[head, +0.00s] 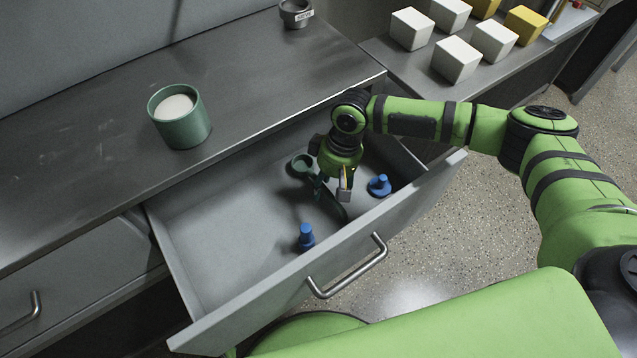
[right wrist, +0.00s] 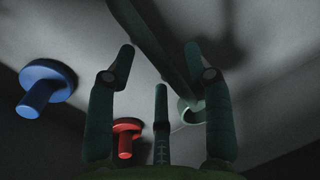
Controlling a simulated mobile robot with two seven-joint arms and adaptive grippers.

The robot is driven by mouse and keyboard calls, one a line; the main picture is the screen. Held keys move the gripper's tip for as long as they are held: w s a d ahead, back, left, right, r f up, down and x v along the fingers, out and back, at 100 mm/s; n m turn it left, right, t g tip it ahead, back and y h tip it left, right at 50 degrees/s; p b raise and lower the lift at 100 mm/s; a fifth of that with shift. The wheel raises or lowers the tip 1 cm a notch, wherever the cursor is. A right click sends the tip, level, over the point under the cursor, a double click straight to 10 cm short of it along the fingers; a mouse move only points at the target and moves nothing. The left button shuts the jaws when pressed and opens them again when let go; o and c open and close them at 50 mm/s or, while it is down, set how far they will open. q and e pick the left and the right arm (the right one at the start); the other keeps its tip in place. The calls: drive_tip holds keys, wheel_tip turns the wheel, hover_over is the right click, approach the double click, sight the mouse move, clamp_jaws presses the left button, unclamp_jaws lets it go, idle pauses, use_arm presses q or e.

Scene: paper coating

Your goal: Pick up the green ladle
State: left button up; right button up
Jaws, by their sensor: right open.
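The green ladle (head: 302,164) lies in the open drawer in the head view, its round bowl toward the back. Its handle is partly hidden by my right gripper (head: 334,190), which reaches down into the drawer over it. In the right wrist view, the ladle's long handle (right wrist: 158,38) runs diagonally past the spread fingertips of my right gripper (right wrist: 160,68), and its bowl (right wrist: 186,112) shows partly behind the right finger. The gripper is open and not closed on the handle; whether a finger touches it cannot be told. My left gripper is not in view.
The grey drawer (head: 225,212) also holds a blue knobbed piece (head: 379,186) and another blue piece (head: 306,238). A red piece (right wrist: 127,132) shows in the right wrist view. A green cup (head: 182,128) stands on the counter. White blocks (head: 457,59) stand at the back right.

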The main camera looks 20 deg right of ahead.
drive_tip(key=shift+a+f, duration=0.1)
drive_tip(key=shift+f, duration=0.15)
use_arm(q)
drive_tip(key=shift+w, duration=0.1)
use_arm(e)
clamp_jaws()
drive_tip(key=shift+r, duration=0.55)
wheel_tip(320, 180, up, 11)
drive_tip(key=p, duration=0.2)
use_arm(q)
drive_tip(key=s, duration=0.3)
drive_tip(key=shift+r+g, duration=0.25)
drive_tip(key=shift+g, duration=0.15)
use_arm(e)
drive_tip(key=s+a, duration=0.3)
drive_tip(key=a, duration=0.5)
drive_tip(key=s+a, duration=0.3)
drive_tip(key=a, duration=0.6)
